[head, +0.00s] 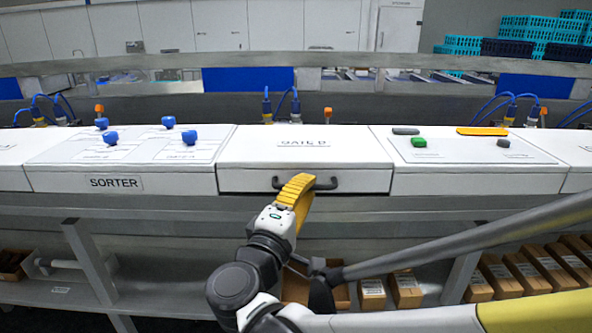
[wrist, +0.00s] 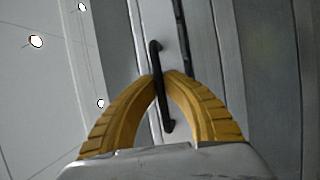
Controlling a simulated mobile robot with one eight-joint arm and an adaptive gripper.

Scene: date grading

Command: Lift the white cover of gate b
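The white cover of gate b (head: 250,150) lies flat and closed in the middle of the counter in the head view. Its top label is partly blurred. A black bar handle (head: 327,187) runs along its front face; it also shows in the wrist view (wrist: 163,108). My gripper (head: 306,184) has yellow ribbed fingers and reaches the middle of the handle from the front. In the wrist view my gripper (wrist: 160,75) has one fingertip on each side of the handle, closed up against it. In the head view the fingers hide the handle's middle.
The sorter panel (head: 60,160) with blue knobs is left of the cover. A panel with a green button (head: 418,142) and an orange bar (head: 482,131) is on the right. Boxes (head: 372,294) stand on the shelf below. Blue cables (head: 282,103) rise behind the cover.

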